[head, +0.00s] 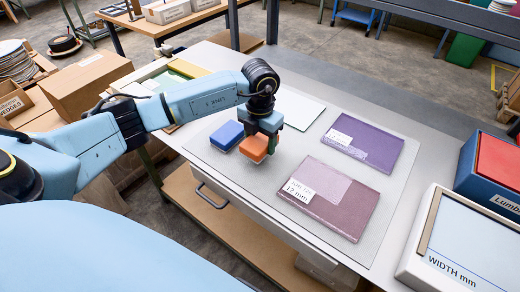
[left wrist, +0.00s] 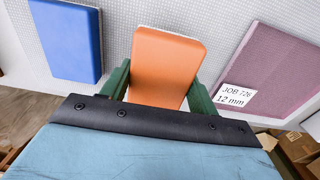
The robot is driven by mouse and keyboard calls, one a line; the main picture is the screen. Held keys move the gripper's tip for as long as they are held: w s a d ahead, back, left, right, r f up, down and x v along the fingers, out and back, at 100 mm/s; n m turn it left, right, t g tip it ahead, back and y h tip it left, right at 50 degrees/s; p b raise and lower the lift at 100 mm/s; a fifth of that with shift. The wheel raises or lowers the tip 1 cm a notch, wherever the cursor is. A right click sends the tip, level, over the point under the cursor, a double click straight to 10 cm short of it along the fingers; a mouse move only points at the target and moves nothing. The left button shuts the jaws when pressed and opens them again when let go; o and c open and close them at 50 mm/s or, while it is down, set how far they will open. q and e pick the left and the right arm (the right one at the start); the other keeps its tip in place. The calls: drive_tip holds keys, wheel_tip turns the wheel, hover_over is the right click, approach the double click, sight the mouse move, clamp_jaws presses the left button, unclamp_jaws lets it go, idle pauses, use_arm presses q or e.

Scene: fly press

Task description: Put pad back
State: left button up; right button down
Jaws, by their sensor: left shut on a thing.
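An orange pad (head: 253,148) is held by my left gripper (head: 264,141) near the front of the grey mat. In the left wrist view the orange pad (left wrist: 168,66) lies between the two green fingers of the gripper (left wrist: 158,92), one at each side. I cannot tell whether the pad touches the mat or is just above it. A blue pad (head: 227,136) lies on the mat just left of the orange one, apart from it, and also shows at the left in the left wrist view (left wrist: 66,42). My right gripper is out of view.
The grey mat (head: 300,232) also bears a mauve panel (head: 352,203) labelled 12 mm, a purple panel (head: 375,140) and a pale sheet (head: 300,108). A WIDTH mm display (head: 470,245) and a red-and-blue box (head: 490,165) stand at the right. Cardboard boxes (head: 90,80) are at left.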

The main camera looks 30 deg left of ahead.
sight(260, 150)
use_arm(q)
drive_tip(key=shift+f, duration=1.85)
drive_tip(key=shift+f, duration=0.2)
drive_tip(key=o, duration=1)
drive_tip(key=shift+o, duration=0.2)
drive_tip(key=shift+r, duration=0.1)
wheel_tip(260, 150, up, 12)
drive_tip(key=shift+r, duration=0.1)
